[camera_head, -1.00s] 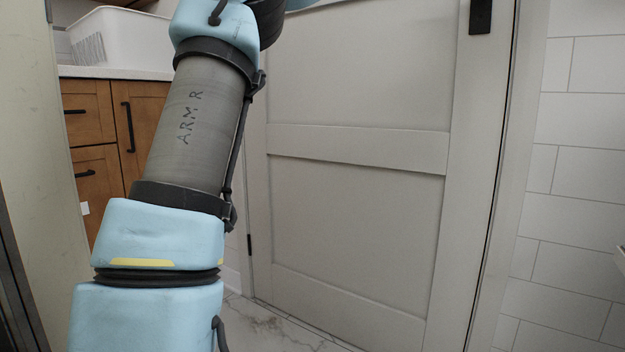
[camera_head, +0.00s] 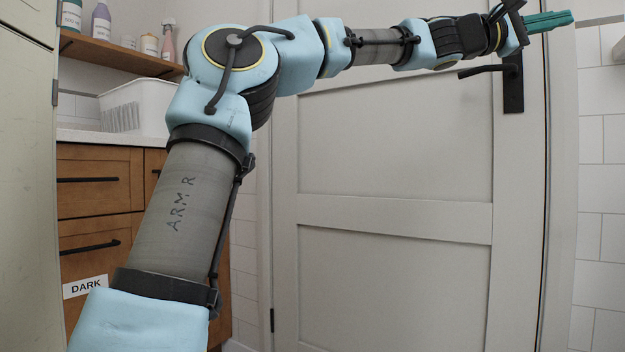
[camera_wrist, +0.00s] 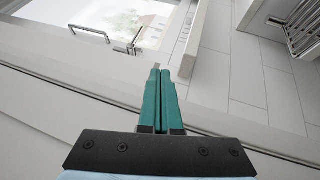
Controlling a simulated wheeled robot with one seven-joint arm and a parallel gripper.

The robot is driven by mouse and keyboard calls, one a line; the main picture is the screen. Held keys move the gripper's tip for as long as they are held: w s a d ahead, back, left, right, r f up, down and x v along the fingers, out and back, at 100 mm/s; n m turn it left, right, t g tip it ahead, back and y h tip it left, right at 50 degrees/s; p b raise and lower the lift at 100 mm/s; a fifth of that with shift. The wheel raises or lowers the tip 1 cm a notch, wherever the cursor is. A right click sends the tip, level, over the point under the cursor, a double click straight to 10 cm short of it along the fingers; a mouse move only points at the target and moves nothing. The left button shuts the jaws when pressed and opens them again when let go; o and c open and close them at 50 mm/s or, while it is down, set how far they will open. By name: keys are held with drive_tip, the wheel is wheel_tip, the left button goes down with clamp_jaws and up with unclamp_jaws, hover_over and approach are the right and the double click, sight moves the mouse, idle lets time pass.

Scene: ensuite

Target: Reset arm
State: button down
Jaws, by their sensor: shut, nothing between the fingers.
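My gripper (camera_head: 549,21) shows at the top right of the head view, at the end of my raised arm. Its green fingers point to the right, in front of the upper right part of the door and its frame. In the wrist view the two green fingers of my gripper (camera_wrist: 160,70) lie side by side, shut, with nothing held. My arm stretches across the top of the head view from the shoulder at the left.
A closed pale door (camera_head: 390,150) fills the middle, with a dark lever handle (camera_head: 512,85) near my gripper. Left are wooden drawers (camera_head: 100,182), a white basket (camera_head: 145,105) and a shelf (camera_head: 118,52) with bottles. White tiled wall (camera_head: 600,180) is right. The wrist view shows a window (camera_wrist: 125,22) and a metal rack (camera_wrist: 300,25).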

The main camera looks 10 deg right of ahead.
wheel_tip(320, 180, down, 10)
drive_tip(key=w+d+f+t+y+p, duration=0.1)
drive_tip(key=w+t+y+p, duration=0.1)
drive_tip(key=w+y, duration=0.1)
drive_tip(key=w+a+f+t+y+p, duration=0.1)
drive_tip(key=w+a+f+y, duration=0.3)
drive_tip(key=f, duration=0.4)
drive_tip(key=w+a+f+m+t+y+p, duration=0.1)
drive_tip(key=w+a+f+t+p, duration=0.15)
drive_tip(key=a+f, duration=0.45)
drive_tip(key=w+a+f+t+y, duration=0.1)
drive_tip(key=w+a+f+y, duration=0.25)
drive_tip(key=f, duration=0.65)
drive_tip(key=s+a+f+y+p, duration=0.15)
drive_tip(key=a+f+y, duration=0.35)
drive_tip(key=a, duration=1.1)
drive_tip(key=a+f+y+p, duration=0.25)
drive_tip(key=a+f, duration=0.55)
drive_tip(key=a, duration=0.9)
drive_tip(key=s+a+f+g+y+p, duration=0.1)
drive_tip(key=s+a+f+g+p, duration=0.1)
drive_tip(key=s+a, duration=0.7)
wheel_tip(320, 180, up, 38)
drive_tip(key=w+p, duration=0.1)
drive_tip(key=p, duration=3.7)
drive_tip(key=shift+w+a, duration=0.3)
drive_tip(key=shift+a, duration=0.05)
drive_tip(key=c, duration=1.6)
unclamp_jaws()
